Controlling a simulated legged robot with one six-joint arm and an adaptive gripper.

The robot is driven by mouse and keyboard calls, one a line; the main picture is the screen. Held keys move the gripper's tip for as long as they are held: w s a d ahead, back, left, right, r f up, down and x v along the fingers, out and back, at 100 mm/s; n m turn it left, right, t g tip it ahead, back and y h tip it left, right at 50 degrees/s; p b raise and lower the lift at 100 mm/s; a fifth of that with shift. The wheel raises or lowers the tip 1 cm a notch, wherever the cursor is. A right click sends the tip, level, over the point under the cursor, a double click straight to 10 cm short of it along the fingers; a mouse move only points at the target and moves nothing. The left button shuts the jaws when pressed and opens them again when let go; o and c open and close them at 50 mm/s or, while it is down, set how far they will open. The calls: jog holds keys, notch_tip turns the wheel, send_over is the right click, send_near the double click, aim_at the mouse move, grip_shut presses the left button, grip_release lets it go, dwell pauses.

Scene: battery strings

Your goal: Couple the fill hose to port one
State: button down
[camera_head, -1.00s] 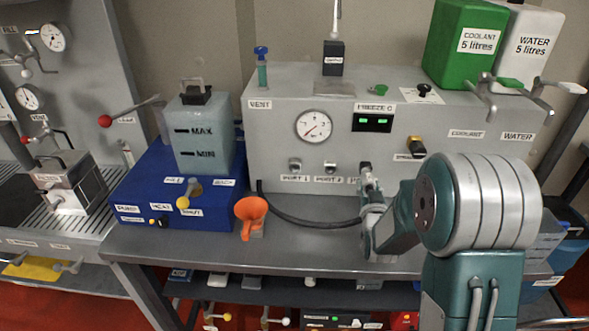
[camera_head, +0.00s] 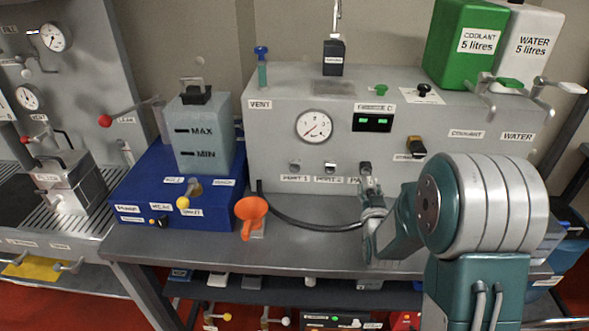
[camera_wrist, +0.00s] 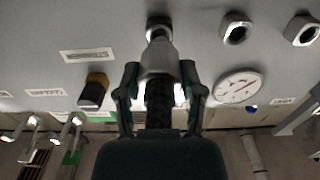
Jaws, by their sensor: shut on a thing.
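My gripper (camera_head: 372,195) is in front of the grey cabinet, just below the rightmost of three ports. In the wrist view its fingers (camera_wrist: 159,70) are closed around the grey end of the fill hose (camera_wrist: 158,57). The hose end points at a port nut (camera_wrist: 158,24); I cannot tell whether they touch. The black hose (camera_head: 300,222) runs left along the bench behind the orange funnel. Port one (camera_head: 295,165), labelled PORT 1, is the leftmost port and is empty. Port two (camera_head: 330,167) is beside it, also empty. The rightmost port (camera_head: 365,167) is above my gripper.
An orange funnel (camera_head: 251,211) stands at the bench front, left of my gripper. A blue unit with a tank (camera_head: 203,135) is further left. The cabinet face carries a gauge (camera_head: 314,126), a green-lit display (camera_head: 373,122) and a black-and-yellow switch (camera_head: 416,146). Bench between funnel and gripper holds only hose.

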jog(key=shift+s, duration=0.1)
jog(key=shift+s, duration=2.4)
